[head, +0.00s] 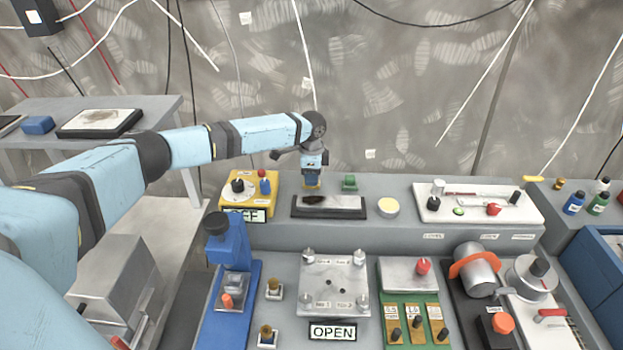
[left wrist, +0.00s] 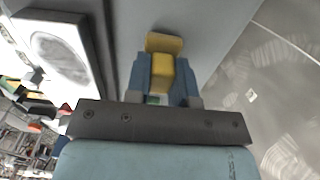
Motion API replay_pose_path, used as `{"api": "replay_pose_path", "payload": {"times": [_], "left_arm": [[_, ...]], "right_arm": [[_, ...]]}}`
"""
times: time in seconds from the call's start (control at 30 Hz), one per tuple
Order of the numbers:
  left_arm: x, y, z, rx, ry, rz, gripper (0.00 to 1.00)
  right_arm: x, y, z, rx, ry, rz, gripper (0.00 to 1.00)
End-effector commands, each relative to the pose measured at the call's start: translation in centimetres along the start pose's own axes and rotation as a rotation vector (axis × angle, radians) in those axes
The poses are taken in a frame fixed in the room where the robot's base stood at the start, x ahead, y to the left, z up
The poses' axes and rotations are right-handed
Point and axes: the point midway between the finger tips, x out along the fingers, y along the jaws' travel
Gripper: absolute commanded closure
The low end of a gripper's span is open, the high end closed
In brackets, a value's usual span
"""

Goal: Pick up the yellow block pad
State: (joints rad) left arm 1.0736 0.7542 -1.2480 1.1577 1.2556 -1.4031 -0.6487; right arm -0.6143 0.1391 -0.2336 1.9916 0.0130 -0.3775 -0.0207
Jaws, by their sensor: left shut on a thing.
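My left gripper (head: 312,183) points down over the back shelf of the bench, just behind a dark tray (head: 345,212). It is shut on the yellow block pad (left wrist: 160,73). In the left wrist view the pad sits between the two blue fingers, with a wider yellow part (left wrist: 164,43) showing beyond their tips. I cannot tell whether the pad touches the shelf. My right gripper is not in view.
A green block (head: 349,183) and a pale round disc (head: 388,207) are right of the gripper. A yellow box with knobs (head: 236,200) is to its left. A white panel (head: 470,215) lies farther right. A blue clamp stand (head: 230,243) and an OPEN-labelled plate (head: 334,285) are in front.

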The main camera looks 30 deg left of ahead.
Motion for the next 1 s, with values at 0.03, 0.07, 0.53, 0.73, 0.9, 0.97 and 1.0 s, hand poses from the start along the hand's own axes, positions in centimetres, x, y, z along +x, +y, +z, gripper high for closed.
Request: {"api": "replay_pose_path", "payload": {"times": [0.03, 0.07, 0.53, 0.73, 0.9, 0.97, 1.0], "left_arm": [[-0.4, 0.0, 0.0, 0.000, 0.001, -0.001, 1.00], [-0.7, -0.1, 0.0, 0.000, 0.001, -0.001, 1.00], [-11.8, -0.1, -0.1, 0.001, 0.005, -0.005, 1.00], [-16.5, 0.0, -0.1, 0.001, 0.003, -0.003, 1.00], [-18.8, 0.0, -0.1, 0.001, 0.001, -0.002, 1.00], [-19.3, 0.0, -0.1, 0.001, 0.002, -0.002, 1.00], [-19.5, 0.0, 0.0, 0.001, 0.001, -0.001, 1.00]], "right_arm": [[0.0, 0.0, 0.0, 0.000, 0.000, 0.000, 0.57], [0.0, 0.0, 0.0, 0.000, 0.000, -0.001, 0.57], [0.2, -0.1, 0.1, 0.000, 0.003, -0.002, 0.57], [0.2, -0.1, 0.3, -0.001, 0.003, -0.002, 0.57], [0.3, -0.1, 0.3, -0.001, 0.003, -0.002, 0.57], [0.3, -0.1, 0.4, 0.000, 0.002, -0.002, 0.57], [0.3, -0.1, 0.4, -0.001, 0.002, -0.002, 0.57]]}}
